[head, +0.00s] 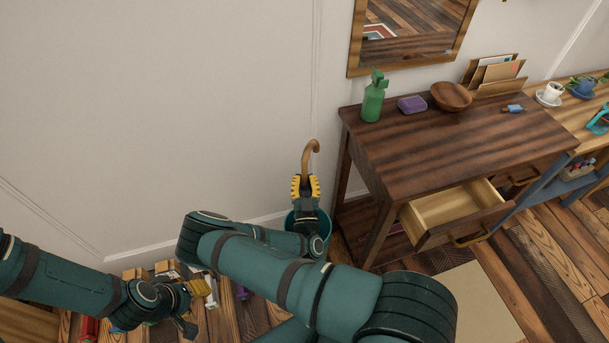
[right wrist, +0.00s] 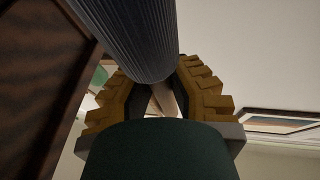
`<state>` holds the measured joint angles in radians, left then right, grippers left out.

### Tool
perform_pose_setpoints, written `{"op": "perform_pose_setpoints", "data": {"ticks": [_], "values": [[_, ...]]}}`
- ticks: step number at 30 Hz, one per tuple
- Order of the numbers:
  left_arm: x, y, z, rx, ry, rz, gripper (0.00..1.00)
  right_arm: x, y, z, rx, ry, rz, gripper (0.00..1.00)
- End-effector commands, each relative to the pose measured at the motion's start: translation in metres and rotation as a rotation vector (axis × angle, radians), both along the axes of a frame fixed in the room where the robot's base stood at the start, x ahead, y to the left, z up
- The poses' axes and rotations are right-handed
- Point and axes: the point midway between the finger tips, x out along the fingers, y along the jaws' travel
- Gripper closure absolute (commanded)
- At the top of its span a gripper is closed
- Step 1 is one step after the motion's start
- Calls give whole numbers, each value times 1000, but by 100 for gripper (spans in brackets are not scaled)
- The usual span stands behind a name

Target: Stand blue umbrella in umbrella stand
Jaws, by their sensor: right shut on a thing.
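The umbrella's curved wooden handle (head: 312,155) points up in the head view. My right gripper (head: 305,185) is shut on the umbrella just below this handle. In the right wrist view a dark, ribbed grey-blue cylinder (right wrist: 130,35), apparently the folded canopy, runs between the fingers (right wrist: 160,95). The teal umbrella stand (head: 291,222) is on the floor by the wall, directly below the right gripper. My arm and gripper cover most of it, and I cannot tell how far the umbrella is inside. My left gripper (head: 200,308) is low at the left with its fingers apart.
A dark wooden table (head: 440,135) with an open drawer (head: 455,208) stands right of the stand. A green bottle (head: 373,98), purple block (head: 411,105) and wooden bowl (head: 451,96) are on it. Several small items lie on the floor near the left gripper.

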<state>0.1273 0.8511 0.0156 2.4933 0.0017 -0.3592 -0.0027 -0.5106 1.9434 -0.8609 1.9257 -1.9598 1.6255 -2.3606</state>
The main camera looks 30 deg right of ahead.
Motion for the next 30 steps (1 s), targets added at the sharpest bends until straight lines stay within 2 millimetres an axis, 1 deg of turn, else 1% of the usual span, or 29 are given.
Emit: {"op": "perform_pose_setpoints", "data": {"ticks": [30], "values": [[0,0,0,0,0,0,53,0,-1,-74,2,0,-1,100]]}}
